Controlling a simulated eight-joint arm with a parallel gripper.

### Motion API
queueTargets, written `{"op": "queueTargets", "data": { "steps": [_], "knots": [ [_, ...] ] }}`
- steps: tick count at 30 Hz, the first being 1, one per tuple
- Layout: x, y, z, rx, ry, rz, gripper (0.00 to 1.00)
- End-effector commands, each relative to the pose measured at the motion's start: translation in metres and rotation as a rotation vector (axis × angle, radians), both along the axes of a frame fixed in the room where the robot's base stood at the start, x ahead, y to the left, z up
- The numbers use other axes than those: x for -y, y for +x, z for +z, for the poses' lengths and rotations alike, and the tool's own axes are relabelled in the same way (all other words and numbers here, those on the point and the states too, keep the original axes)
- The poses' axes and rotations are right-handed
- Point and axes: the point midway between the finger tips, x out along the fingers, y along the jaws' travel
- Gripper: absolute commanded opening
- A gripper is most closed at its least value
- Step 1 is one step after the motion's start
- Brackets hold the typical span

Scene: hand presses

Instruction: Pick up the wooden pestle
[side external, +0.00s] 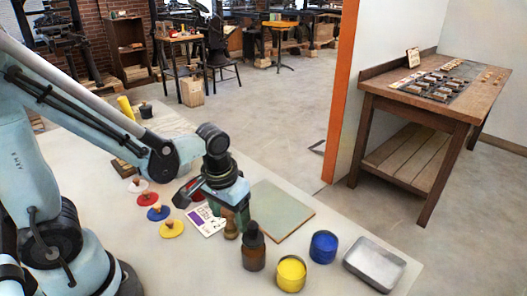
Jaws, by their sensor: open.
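The wooden pestle appears to be the small brown turned piece (231,228) standing upright on the pale table, just left of the dark brown dropper bottle (253,248). My gripper (233,211) is directly above it, pointing down, with its jaws open. The jaws are at the pestle's upper part, which they partly hide. I cannot tell whether the fingers touch it.
A printed card (206,221) lies left of the pestle and a grey-green board (283,212) lies right. Yellow (291,273) and blue (323,246) tins and a metal tray (375,263) stand at the front right. Several coloured knobbed discs (148,203) lie at left.

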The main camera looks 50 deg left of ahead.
Motion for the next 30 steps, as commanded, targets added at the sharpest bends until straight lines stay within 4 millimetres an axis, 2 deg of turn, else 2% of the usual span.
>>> {"op": "queueTargets", "data": {
  "steps": [11,23,30],
  "knots": [
    [-0.0002,0.0006,-0.0056,0.000,-0.001,0.000,0.69],
    [-0.0002,0.0004,-0.0054,0.000,-0.001,0.000,0.09],
    [-0.0002,0.0005,-0.0051,0.001,-0.001,0.000,0.09]
  ]
}}
